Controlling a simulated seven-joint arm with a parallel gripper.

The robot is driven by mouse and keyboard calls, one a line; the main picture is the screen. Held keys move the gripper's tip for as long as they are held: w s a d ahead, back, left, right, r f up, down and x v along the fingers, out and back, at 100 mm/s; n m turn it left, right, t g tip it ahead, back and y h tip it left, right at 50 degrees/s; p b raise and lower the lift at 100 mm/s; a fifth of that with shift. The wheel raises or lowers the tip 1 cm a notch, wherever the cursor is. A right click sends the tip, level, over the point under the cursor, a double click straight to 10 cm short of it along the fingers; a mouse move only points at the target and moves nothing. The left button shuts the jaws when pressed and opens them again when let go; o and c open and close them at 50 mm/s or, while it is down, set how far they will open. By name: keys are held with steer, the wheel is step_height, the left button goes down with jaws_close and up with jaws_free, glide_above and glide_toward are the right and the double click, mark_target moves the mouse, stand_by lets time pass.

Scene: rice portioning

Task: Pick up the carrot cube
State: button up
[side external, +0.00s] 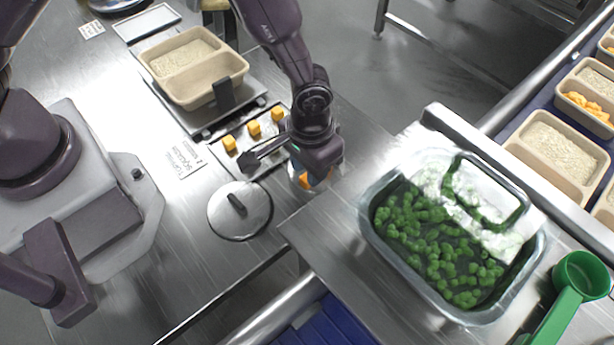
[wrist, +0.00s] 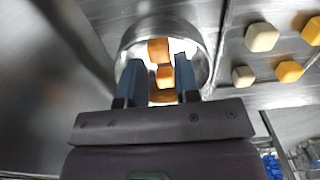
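Several orange carrot cubes (wrist: 164,76) lie in a round metal pot (wrist: 127,42), seen in the wrist view. My gripper (wrist: 161,74) is over the pot with its two blue-grey fingers apart, and cubes show in the gap between them. I cannot tell whether a finger touches a cube. In the side view my gripper (side external: 314,180) points down at the pot, and a bit of orange (side external: 305,183) shows by the fingers; my wrist hides most of the pot.
A tray (side external: 244,142) with spaced orange cubes (side external: 253,128) lies beside the pot; pale cubes (wrist: 262,37) also show there. A round lid (side external: 258,222) lies nearby. A rice container (side external: 241,70) stands behind. A large broccoli tub (side external: 372,238) and green scoop (side external: 567,300) are right.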

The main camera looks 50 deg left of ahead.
steer(key=shift+f, duration=0.9)
steer(key=shift+c, duration=0.4)
jaws_close()
steer(key=shift+r, duration=0.1)
